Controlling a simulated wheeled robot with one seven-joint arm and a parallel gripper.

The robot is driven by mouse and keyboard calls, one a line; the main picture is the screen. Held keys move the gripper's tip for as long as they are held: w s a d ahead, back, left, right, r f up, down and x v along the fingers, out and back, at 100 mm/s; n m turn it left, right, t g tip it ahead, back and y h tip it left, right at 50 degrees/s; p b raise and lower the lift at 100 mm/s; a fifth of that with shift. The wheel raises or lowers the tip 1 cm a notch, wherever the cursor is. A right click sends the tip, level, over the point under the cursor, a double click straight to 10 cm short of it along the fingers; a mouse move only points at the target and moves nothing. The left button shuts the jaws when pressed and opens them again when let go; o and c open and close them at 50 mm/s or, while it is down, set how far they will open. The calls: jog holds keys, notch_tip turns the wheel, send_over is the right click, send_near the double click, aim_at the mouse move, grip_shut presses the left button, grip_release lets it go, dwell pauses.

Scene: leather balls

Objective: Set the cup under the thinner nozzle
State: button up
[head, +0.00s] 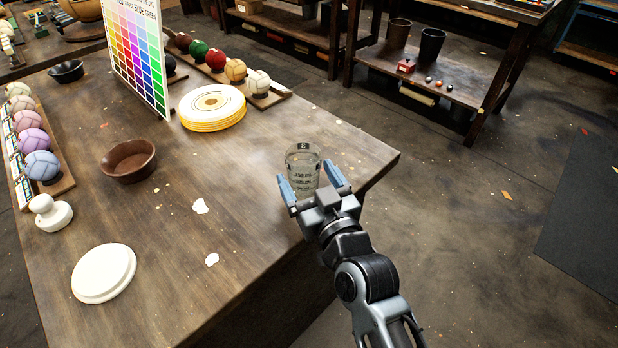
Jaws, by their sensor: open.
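A clear glass measuring cup (303,160) with dark markings stands upright near the table's right corner. My gripper (306,180) is open, with its two blue fingers on either side of the cup's lower part. The palm is on the near side of the cup and hides part of its base. I cannot tell whether the fingers touch the glass. No nozzle can be made out in this view.
The wooden table (240,215) holds a brown bowl (128,162), a yellow-edged stack of discs (212,107), a white round lid (104,273), a color chart (138,52) and rows of balls. The table's right edge is close to the cup.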

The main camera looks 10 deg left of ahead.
jog(key=shift+r, duration=0.2)
jog(key=v, duration=1.2)
jog(key=shift+f, duration=0.1)
